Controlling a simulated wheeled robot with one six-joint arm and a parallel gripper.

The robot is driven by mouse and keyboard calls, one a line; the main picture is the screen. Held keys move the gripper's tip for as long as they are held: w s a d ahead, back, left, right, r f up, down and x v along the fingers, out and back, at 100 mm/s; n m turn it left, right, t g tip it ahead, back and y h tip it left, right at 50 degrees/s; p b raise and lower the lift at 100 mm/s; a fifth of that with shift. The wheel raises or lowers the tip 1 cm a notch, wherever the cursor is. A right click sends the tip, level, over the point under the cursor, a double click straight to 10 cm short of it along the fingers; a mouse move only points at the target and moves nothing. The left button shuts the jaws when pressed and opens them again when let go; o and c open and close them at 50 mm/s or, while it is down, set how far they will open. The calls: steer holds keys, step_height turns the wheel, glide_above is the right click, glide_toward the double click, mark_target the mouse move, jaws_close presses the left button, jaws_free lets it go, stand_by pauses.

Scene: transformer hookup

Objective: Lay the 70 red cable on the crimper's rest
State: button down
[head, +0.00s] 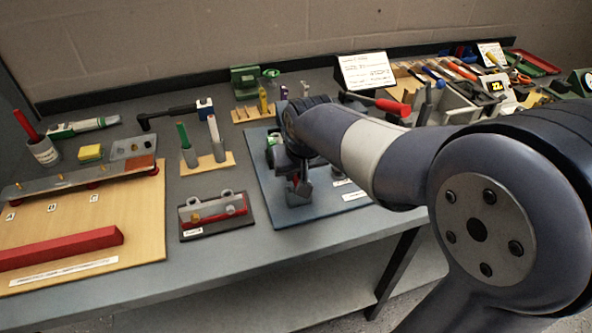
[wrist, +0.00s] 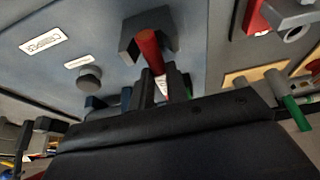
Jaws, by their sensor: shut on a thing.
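My gripper (wrist: 162,85) is shut on a red cable (wrist: 150,48), which sticks out past the fingertips in the wrist view. The cable's far end lies over or against a grey block (wrist: 130,42) on the blue-grey mat; I cannot tell whether it touches. In the head view my gripper (head: 298,176) is low over the blue mat (head: 275,215), close to the same grey block (head: 300,195). My arm hides much of the mat, and the held cable is not clear there. A long red handle (head: 388,105) shows behind my arm; I cannot tell its tool.
A dark tray (head: 240,229) with a red base and metal lugs sits left of the mat. A wooden board (head: 140,225) with a red bar lies far left. Tools crowd the right.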

steer(key=shift+f, duration=0.15)
steer(key=c, duration=1.3)
jaws_free()
steer(key=shift+r+p, duration=2.85)
steer(key=shift+r, duration=0.75)
steer(key=shift+f, duration=0.2)
step_height(320, 180, down, 7)
steer(key=b, duration=0.6)
steer(key=shift+r, duration=0.15)
steer(key=shift+r, duration=0.1)
